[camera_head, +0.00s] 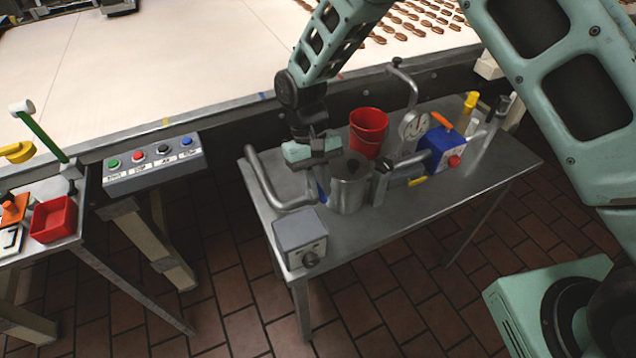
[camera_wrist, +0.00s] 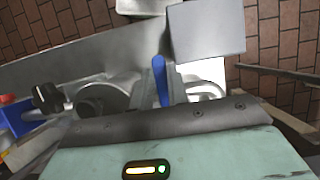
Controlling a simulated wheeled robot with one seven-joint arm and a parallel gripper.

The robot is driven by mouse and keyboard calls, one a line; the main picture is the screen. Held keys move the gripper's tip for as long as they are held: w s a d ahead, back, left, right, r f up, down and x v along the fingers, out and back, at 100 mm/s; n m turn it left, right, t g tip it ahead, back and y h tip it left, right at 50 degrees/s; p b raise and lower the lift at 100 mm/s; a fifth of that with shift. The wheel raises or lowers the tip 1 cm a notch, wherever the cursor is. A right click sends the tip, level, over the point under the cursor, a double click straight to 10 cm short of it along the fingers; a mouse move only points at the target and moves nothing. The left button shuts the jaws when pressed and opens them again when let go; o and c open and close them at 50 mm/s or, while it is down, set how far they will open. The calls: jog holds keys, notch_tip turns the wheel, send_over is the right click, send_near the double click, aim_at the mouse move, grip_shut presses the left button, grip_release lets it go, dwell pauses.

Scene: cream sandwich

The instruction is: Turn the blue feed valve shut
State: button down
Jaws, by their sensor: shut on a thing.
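The blue feed valve shows in the wrist view as a narrow blue lever (camera_wrist: 160,82) standing between the two grey fingers of my gripper (camera_wrist: 160,92). In the head view only a small blue piece of the valve (camera_head: 322,190) shows, just left of the steel pot. My gripper (camera_head: 318,172) reaches down there from above and is shut on the blue lever. The gripper body hides most of the valve in the head view, and I cannot tell the angle of the lever to its pipe.
A steel pot (camera_head: 350,190) stands close right of my gripper, with a red bucket (camera_head: 368,128) behind. A bent pipe (camera_head: 268,185) and a grey box (camera_head: 301,240) are at the left. A blue box (camera_head: 440,148) is farther right. The table's front right (camera_head: 430,215) is clear.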

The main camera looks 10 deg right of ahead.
dwell(0.4)
jog(key=c, duration=1.4)
grip_release()
jog(key=shift+o, duration=0.2)
jog(key=shift+r, duration=0.1)
jog(key=b+v, duration=0.3)
jog(key=v, duration=1.4)
jog(key=shift+r, duration=0.15)
